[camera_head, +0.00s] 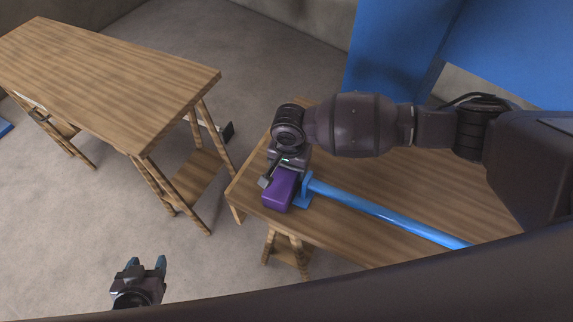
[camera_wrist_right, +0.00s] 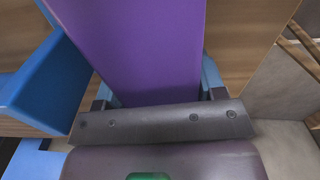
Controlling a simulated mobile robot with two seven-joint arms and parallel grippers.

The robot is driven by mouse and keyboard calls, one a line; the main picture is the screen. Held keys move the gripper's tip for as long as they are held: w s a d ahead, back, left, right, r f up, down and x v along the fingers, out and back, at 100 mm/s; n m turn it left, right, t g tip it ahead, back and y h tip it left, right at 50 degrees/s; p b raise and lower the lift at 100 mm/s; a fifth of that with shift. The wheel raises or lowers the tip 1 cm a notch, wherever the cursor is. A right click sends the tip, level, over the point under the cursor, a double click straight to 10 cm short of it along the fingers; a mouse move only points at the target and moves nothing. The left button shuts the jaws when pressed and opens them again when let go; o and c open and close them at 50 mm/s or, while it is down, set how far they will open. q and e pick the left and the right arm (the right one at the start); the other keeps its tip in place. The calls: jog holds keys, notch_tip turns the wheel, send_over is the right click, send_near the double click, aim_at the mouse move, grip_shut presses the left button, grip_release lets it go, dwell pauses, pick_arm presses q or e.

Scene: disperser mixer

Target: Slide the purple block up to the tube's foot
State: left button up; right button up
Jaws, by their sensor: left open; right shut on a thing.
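The purple block (camera_head: 279,190) lies on the wooden table near its left front corner. The blue tube (camera_head: 390,216) lies along the table with its flat blue foot (camera_head: 305,190) at its left end, right beside the block. I cannot tell whether block and foot touch. My right gripper (camera_head: 284,171) is shut on the block's far end; in the right wrist view its fingers (camera_wrist_right: 158,90) sit on both sides of the purple block (camera_wrist_right: 140,45), with the blue foot (camera_wrist_right: 45,90) close at the left. My left gripper (camera_head: 146,264) is open and empty, low over the floor.
The wooden table (camera_head: 340,238) has bare top right of the tube, partly hidden by my right arm. A second wooden table (camera_head: 110,75) stands at the left, its top clear. Large blue panels (camera_head: 395,50) stand behind. Open floor lies between the tables.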

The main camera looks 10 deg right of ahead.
jog(key=shift+s+d+p, duration=0.25)
jog(key=shift+d+p, duration=0.15)
jog(key=shift+s+d, duration=0.15)
jog(key=o, duration=1)
jog(key=shift+o, duration=0.6)
